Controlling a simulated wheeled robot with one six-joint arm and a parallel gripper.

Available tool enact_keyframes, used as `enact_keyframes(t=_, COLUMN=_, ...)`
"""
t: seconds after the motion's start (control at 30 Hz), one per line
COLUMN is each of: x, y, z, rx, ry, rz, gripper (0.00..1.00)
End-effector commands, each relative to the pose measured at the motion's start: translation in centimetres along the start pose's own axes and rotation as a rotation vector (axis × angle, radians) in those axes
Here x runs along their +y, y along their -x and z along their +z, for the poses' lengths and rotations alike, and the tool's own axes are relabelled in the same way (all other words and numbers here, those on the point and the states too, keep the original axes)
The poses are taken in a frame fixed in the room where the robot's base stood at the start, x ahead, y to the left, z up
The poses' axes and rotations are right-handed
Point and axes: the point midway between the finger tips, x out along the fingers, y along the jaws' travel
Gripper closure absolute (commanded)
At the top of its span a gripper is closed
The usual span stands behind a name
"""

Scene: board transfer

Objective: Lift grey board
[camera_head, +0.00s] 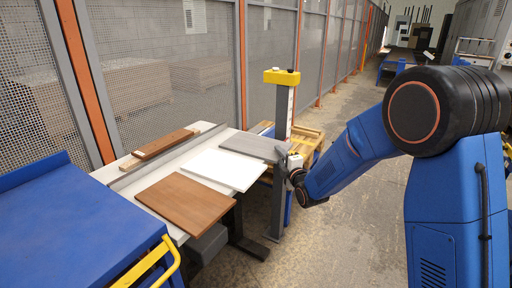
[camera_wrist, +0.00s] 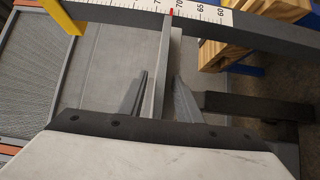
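The grey board (camera_head: 255,146) lies flat at the far right end of the white table (camera_head: 128,180), past the white board (camera_head: 222,170) and the brown board (camera_head: 185,204). My gripper (camera_head: 291,164) is at the grey board's right edge. In the wrist view, my gripper's two fingers (camera_wrist: 161,90) stand either side of a thin grey edge (camera_wrist: 166,65), which looks like the board's. A small gap shows beside the left finger, so the gripper looks open around the edge. Contact on the right finger's side is unclear.
Narrow brown boards (camera_head: 163,143) lie at the table's back. A blue cart (camera_head: 75,225) is at front left. Mesh fencing runs behind.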

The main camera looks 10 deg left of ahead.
Motion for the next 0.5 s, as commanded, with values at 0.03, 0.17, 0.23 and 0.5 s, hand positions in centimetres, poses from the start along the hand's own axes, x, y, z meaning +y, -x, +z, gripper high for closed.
enact_keyframes(t=0.03, x=0.0, y=0.01, z=0.0, rx=0.0, ry=0.0, rz=0.0, gripper=0.71)
enact_keyframes(t=0.17, x=0.0, y=0.02, z=0.01, rx=0.0, ry=0.0, rz=0.0, gripper=1.0)
enact_keyframes(t=0.23, x=-0.02, y=0.02, z=0.01, rx=0.0, ry=0.0, rz=0.0, gripper=1.0)
enact_keyframes(t=0.5, x=0.19, y=0.02, z=0.02, rx=0.0, ry=0.0, rz=0.002, gripper=1.0)
